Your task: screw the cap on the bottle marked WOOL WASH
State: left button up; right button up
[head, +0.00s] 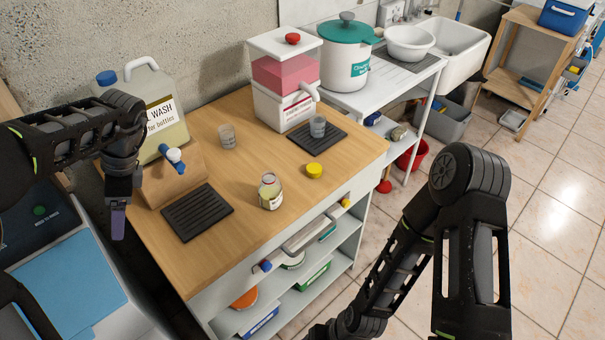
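A small clear bottle (270,193) stands upright and open near the front edge of the wooden worktop, pale yellow liquid inside. Its label is too small to read. A yellow cap (315,171) lies on the wood just behind and to the right of it, apart from the bottle. My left gripper (118,222) hangs at the left, off the worktop's left end and far from both; its fingers are seen edge-on, so their opening does not show. My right arm crosses the lower right in front of the worktop; its gripper is not visible.
A large jug (165,110) labelled WASH, a wooden stand (172,178) with a blue-and-white nozzle, and a dark mat (197,212) lie left. Behind are a cup (227,137), a red-liquid dispenser (284,80) and another cup (317,127) on a mat. Wood around the cap is clear.

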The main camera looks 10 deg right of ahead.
aim_at(270, 188)
jog(key=k, duration=1)
